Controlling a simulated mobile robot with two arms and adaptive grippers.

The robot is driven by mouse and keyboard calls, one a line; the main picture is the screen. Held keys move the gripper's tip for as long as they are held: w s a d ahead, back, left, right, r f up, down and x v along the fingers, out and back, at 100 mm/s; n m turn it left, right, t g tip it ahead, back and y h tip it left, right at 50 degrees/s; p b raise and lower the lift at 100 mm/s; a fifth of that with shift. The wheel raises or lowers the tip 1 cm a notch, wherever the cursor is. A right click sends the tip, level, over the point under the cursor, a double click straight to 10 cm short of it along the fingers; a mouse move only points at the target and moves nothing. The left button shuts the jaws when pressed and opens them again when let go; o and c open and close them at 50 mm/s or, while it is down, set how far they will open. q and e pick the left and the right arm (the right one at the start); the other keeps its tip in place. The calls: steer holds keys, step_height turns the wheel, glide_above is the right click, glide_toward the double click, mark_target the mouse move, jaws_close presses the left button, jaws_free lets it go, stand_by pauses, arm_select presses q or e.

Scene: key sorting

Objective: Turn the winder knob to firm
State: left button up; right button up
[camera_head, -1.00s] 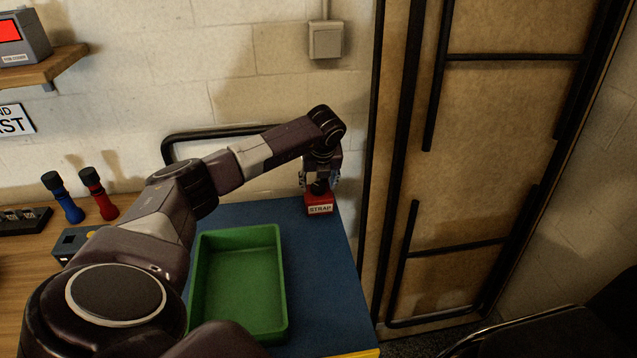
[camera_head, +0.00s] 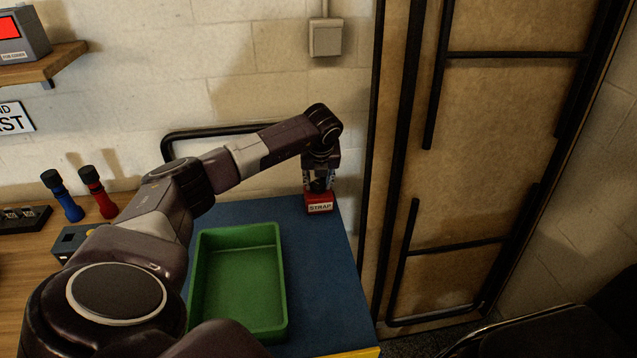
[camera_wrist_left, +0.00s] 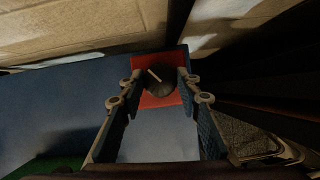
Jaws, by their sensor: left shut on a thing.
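The winder is a small red box (camera_head: 320,207) with a white "STRAP" label, at the far right corner of the blue mat. Its dark round knob (camera_wrist_left: 159,82) with a pale pointer line shows on top of the red box in the left wrist view. My left gripper (camera_head: 319,187) points down over the box and is shut on the knob, with one finger on each side of it. In the left wrist view the pointer line slants toward the upper left. Any markings for the knob's settings are too dark or hidden to read. My right gripper is not in view.
A green tray (camera_head: 283,300) stands on the blue mat (camera_head: 325,270) left of the winder. A blue torch (camera_head: 65,197) and a red torch (camera_head: 99,193) stand at the left. A wall lies behind, and a tan panel with black bars (camera_head: 510,100) stands right.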

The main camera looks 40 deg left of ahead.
arm_select(q)
steer(key=m+h+b, duration=0.1)
steer(key=m, duration=0.2)
steer(key=shift+a+f+m+t+b, duration=0.1)
steer(key=shift+a+m+t+b, duration=0.05)
steer(key=shift+m+t+b, duration=0.2)
steer(key=shift+m+t+h+b, duration=0.4)
steer(key=shift+m+h, duration=0.5)
steer(key=shift+m, duration=1.05)
steer(key=shift+a, duration=0.1)
steer(key=o, duration=1.2)
steer(key=shift+c, duration=0.2)
steer(key=shift+s, duration=0.1)
steer(key=v, duration=1.2)
steer(key=shift+r, duration=0.2)
